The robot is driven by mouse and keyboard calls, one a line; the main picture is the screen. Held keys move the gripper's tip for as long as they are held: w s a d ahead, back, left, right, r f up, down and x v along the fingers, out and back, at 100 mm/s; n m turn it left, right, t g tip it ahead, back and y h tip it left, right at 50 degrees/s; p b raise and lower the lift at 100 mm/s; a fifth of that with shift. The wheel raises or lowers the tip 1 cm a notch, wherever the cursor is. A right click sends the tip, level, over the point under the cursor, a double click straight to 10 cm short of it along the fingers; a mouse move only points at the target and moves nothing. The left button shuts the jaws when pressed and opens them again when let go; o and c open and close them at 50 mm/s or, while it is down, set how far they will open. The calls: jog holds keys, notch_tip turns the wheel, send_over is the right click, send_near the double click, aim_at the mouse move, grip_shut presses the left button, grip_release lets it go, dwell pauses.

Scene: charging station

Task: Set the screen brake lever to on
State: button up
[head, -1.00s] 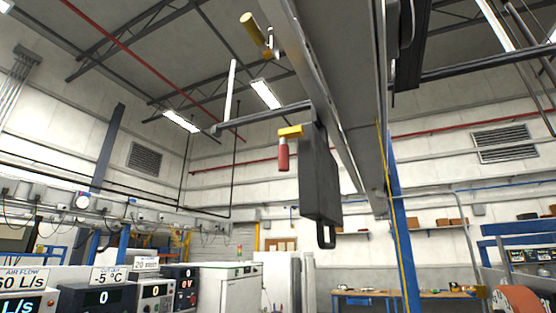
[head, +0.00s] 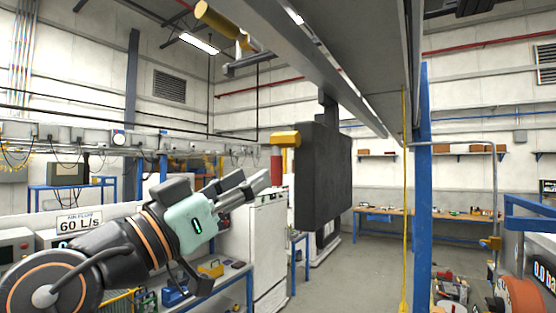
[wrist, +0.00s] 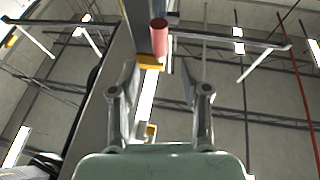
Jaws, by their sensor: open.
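The dark screen (head: 325,175) hangs from the overhead rail, seen from its side and back. At its upper left is a yellow bracket (head: 285,138) with a red lever handle (head: 277,163) hanging down; the lower end of the handle is not clear. My gripper (head: 254,181) is open and empty, reaching up and right towards the lever, with its tips left of and below the handle. In the wrist view, the red handle (wrist: 159,37) and yellow bracket (wrist: 151,62) appear ahead, beyond my open fingers (wrist: 160,75) and apparently apart from them.
A yellow cylinder (head: 222,24) is fixed near the overhead rail (head: 330,75). A blue post (head: 424,190) stands right of the screen. A white cabinet (head: 268,240) and a bench with small tools are below my gripper. The floor between the cabinet and post is largely clear.

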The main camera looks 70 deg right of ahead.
aim_at(272, 166)
jog(key=p+x, duration=0.1)
jog(key=x, duration=0.6)
jog(key=shift+s+d+p, duration=0.1)
jog(key=shift+d+p, duration=0.25)
jog(key=shift+p, duration=0.05)
jog(key=shift+c, duration=0.3)
grip_shut()
